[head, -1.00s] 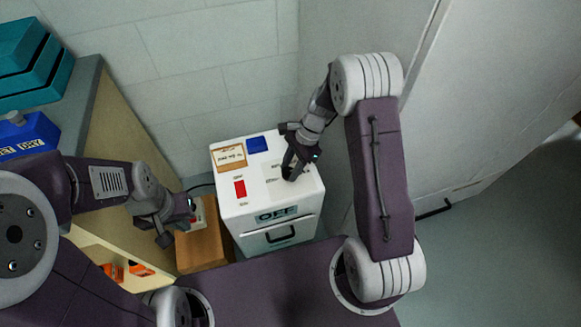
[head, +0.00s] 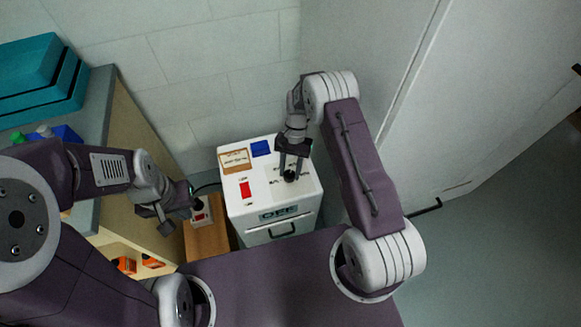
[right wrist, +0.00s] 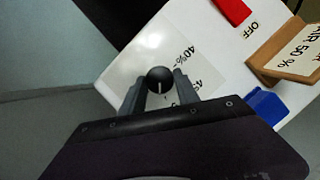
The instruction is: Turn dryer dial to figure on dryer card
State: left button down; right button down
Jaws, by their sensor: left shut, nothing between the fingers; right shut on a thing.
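My right gripper (head: 291,166) is shut on the dial, one finger on each side; in the right wrist view the dial (right wrist: 160,75) shows a white pointer line towards the gripper. Beside it the scale reads "40%" and a partly hidden "45". The brown-framed dryer card (head: 235,160) also shows in the right wrist view (right wrist: 291,50), reading "AIR 50 %". My left gripper (head: 180,212) is shut and empty, left of the dryer.
A red switch (head: 245,189) and a blue block (head: 261,148) are on the dryer top. A small white box (head: 202,214) sits on a brown block (head: 206,241) near my left gripper. Teal cases (head: 45,80) are on the bench at left. Open floor lies at right.

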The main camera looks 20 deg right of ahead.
jog(key=shift+n+h+p, duration=0.3)
jog(key=shift+n+h, duration=0.1)
jog(key=shift+n, duration=0.7)
jog(key=shift+w, duration=0.1)
jog(key=c, duration=0.9)
grip_release()
jog(key=a+p+v, duration=0.1)
jog(key=p+v, duration=0.1)
jog(key=v, duration=0.7)
jog(key=shift+d, duration=0.4)
jog(key=shift+w+r, duration=0.1)
jog(key=shift+w, duration=0.05)
